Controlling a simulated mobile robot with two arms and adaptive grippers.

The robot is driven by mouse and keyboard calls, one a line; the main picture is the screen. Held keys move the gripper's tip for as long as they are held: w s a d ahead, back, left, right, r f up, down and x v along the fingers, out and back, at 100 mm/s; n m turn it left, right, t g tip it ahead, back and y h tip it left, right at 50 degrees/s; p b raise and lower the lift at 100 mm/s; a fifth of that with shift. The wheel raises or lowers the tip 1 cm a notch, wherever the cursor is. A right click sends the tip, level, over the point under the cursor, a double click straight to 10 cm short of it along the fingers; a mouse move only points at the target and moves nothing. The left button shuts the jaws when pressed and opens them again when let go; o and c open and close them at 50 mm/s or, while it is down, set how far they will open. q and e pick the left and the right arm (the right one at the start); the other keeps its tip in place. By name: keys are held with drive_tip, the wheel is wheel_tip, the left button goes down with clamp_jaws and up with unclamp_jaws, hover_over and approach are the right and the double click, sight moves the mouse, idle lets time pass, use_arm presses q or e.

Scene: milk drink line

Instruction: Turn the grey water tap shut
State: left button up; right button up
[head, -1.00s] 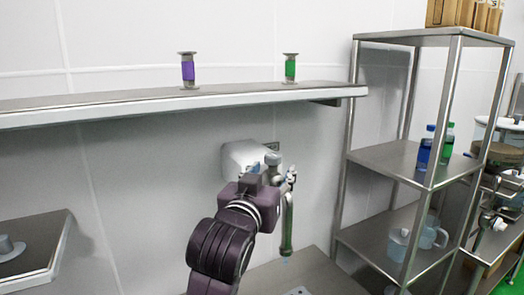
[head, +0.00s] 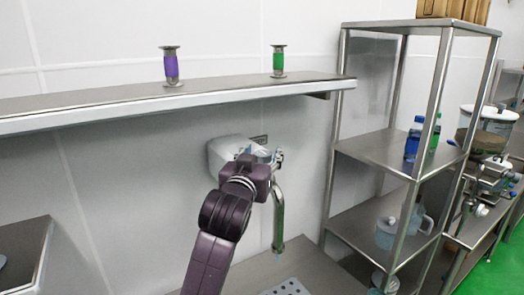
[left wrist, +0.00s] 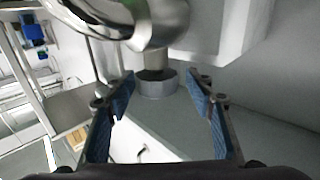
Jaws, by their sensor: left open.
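The water tap (head: 279,215) is a metal fitting on the wall below the long shelf, with a spout pipe hanging down over a steel counter. My left arm reaches up to it from below in the head view, and its wrist hides part of the tap. In the left wrist view my left gripper (left wrist: 160,80) is open, with a blue-padded finger on each side. The tap's shiny metal body (left wrist: 165,25) is just ahead, and a short grey cylindrical part (left wrist: 157,84) shows between the fingertips. I cannot tell whether the fingers touch it. My right gripper is not in view.
The wall shelf (head: 110,112) above holds a purple spool-like piece (head: 171,66) and a green one (head: 278,61). A grey box (head: 222,154) sits on the wall behind the tap. A steel rack (head: 345,222) stands close to the right.

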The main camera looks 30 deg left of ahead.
use_arm(q)
drive_tip(key=shift+s+d+r, duration=0.1)
drive_tip(key=shift+s+d, duration=0.05)
drive_tip(key=shift+d, duration=0.05)
drive_tip(key=shift+c, duration=0.6)
drive_tip(key=c, duration=1.1)
drive_tip(key=shift+o, duration=0.2)
drive_tip(key=shift+a, duration=0.1)
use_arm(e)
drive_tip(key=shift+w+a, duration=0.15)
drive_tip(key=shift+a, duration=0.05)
